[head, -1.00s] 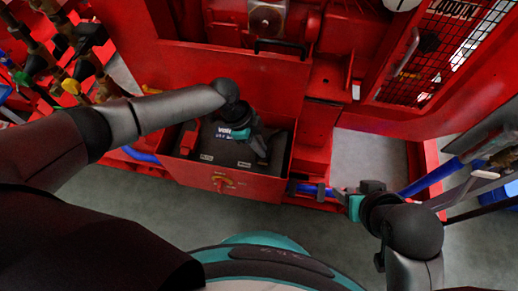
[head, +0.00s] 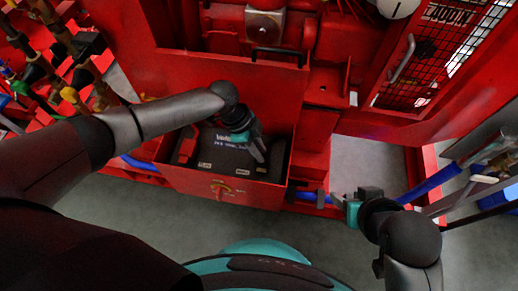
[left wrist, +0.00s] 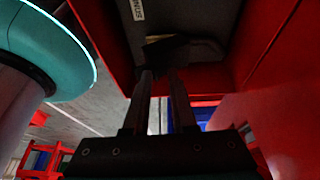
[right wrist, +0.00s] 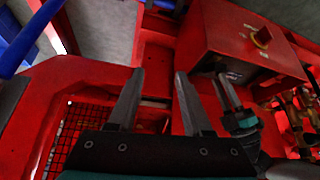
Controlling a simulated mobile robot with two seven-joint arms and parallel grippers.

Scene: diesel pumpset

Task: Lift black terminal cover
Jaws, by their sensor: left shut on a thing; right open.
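Shadow hides the exact contact and whether the cover is raised. My right gripper (head: 345,203) is open and empty, right of the box; its spread fingers (right wrist: 160,74) show in the right wrist view.
A knob (head: 219,188) sits on the box front. Red machine panels (head: 270,90) rise behind the box, with a mesh guard (head: 430,60) at upper right. Blue pipe (head: 430,183) runs near my right gripper. Colored fittings (head: 65,60) stand at left. Grey floor (head: 130,215) is clear in front.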

